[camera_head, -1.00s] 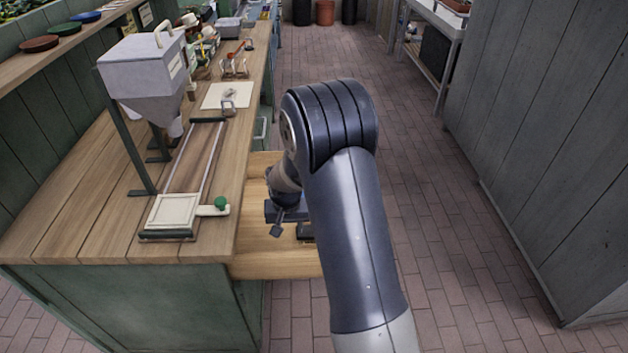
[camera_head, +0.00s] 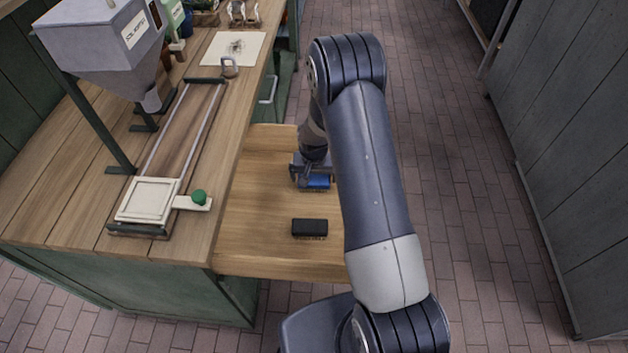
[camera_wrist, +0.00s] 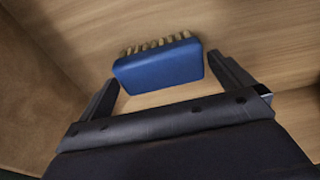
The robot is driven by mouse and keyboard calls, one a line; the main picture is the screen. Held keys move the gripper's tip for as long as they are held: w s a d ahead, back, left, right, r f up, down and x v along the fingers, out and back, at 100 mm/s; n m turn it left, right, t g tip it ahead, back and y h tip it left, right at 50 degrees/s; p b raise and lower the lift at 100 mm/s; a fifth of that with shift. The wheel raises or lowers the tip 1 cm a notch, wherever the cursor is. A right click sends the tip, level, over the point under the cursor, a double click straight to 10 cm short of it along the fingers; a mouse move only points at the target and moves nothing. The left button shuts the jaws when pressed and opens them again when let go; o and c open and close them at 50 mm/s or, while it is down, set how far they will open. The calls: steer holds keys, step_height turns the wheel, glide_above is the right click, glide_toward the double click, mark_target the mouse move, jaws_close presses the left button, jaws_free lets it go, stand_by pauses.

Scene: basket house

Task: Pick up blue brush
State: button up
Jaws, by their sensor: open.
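The blue brush (camera_wrist: 160,67) shows in the wrist view as a blue block with a row of tan bristles along its far side. It lies on bare wood, between and slightly beyond the fingertips of my gripper (camera_wrist: 160,84). The fingers are spread apart, with visible gaps on both sides of the brush. In the head view, my gripper (camera_head: 312,184) is low over the pull-out wooden board. The blue brush (camera_head: 318,182) shows there partly, with the gripper and arm covering some of it.
A black brush-like block (camera_head: 309,228) lies on the wooden board (camera_head: 262,200), nearer the camera. The workbench on the left holds a grey hopper (camera_head: 108,40) and a cream tray with a green knob (camera_head: 199,197). A grey panel wall (camera_head: 570,150) stands right; brick floor lies between.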

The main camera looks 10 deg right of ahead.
mark_target(314, 178)
steer(key=shift+w+f, duration=0.15)
steer(key=shift+f, duration=0.85)
steer(key=shift+c, duration=0.2)
steer(key=c, duration=0.7)
step_height(314, 178, up, 10)
steer(key=shift+r+b, duration=0.1)
steer(key=shift+b, duration=0.4)
